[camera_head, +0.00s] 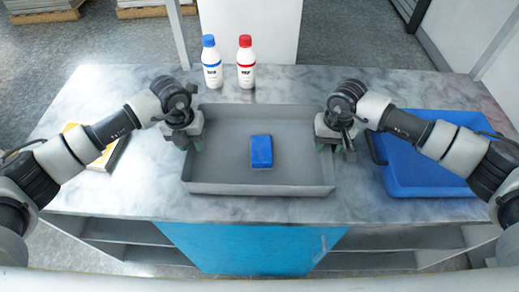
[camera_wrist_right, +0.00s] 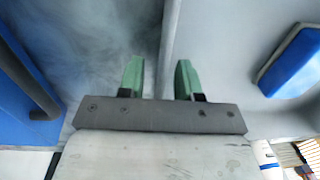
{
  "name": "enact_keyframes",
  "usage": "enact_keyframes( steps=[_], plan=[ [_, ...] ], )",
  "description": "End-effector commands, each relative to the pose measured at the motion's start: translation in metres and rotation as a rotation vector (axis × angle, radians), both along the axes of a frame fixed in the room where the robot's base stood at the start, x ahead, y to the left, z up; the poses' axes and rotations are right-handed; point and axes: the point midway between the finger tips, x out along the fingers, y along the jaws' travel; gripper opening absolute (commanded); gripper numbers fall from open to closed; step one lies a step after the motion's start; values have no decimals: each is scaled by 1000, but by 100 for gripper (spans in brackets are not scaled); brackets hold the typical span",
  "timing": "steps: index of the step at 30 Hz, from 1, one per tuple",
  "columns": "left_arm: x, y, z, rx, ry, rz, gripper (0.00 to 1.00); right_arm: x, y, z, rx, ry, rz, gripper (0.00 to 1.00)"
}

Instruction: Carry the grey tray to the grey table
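The grey tray (camera_head: 215,178) lies flat on the marble-look grey table (camera_head: 135,190), with a blue block (camera_head: 261,152) inside it. My left gripper (camera_head: 190,143) is at the tray's left wall; its fingers are mostly hidden, so its opening is unclear. My right gripper (camera_head: 332,145) is at the tray's right wall. In the right wrist view, the green fingers of my right gripper (camera_wrist_right: 159,78) stand apart, with the tray's rim (camera_wrist_right: 169,40) running between them and space beside it. The blue block also shows there (camera_wrist_right: 290,62).
A blue bin (camera_head: 425,180) stands close to the right of the tray. Two white bottles, one blue-capped (camera_head: 212,65) and one red-capped (camera_head: 246,65), stand behind it. A yellow and black item (camera_head: 105,155) lies at left, partly behind my left arm. Pallets (camera_head: 150,8) are at the back.

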Motion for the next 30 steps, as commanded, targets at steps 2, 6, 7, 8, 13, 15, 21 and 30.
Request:
enact_keyframes(
  steps=[2,6,7,8,13,15,21,30],
  plan=[
    [0,0,-7,1,1,0,34,0,1,-7,0,1,0,34],
    [0,-1,-13,0,0,0,34,0,1,-13,0,0,0,34],
    [0,-1,-13,0,0,0,34,0,1,-14,0,0,0,34],
    [0,-1,-13,0,0,0,34,0,1,-14,0,0,0,34],
    [0,-1,-13,0,0,0,34,0,1,-14,0,0,0,34],
    [0,-1,-13,0,0,0,29,0,1,-13,0,0,0,29],
    [0,-1,-13,0,0,0,0,0,1,-13,0,0,0,0],
    [0,-1,-13,0,-1,0,0,0,1,-13,0,-1,0,0]
  ],
)
